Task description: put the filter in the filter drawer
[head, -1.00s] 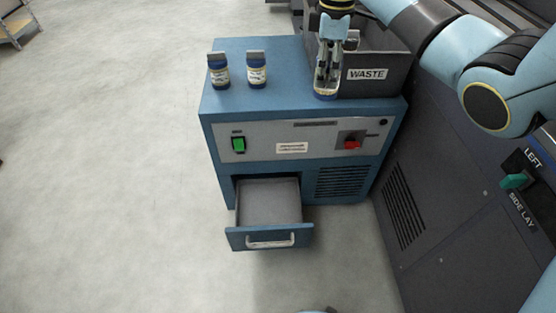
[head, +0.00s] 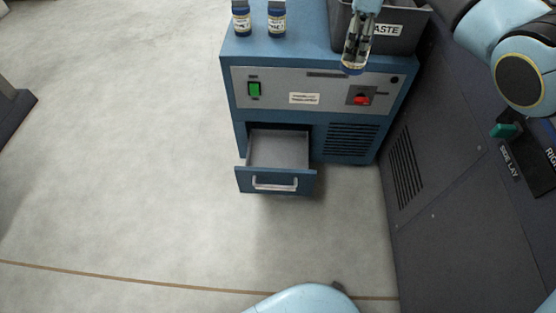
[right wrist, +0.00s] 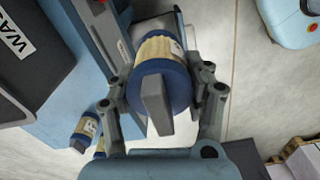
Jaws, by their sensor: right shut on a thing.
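My right gripper (head: 356,52) is shut on a filter (head: 353,67), a short cylinder with blue ends and a pale label. In the right wrist view the filter (right wrist: 174,92) sits between both fingers, its grey tab facing the camera. In the head view it shows in front of the cabinet's top front edge, beside the waste bin. The filter drawer (head: 275,182) is pulled open low on the blue cabinet's front, below and left of the gripper. Its visible inside is empty. My left gripper is not in view.
Two similar filters (head: 241,22) (head: 277,22) stand on the cabinet top (head: 305,38) at the left. The waste bin (head: 407,42) stands at its right. A dark machine (head: 440,200) borders the right side. The floor left of the drawer is clear.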

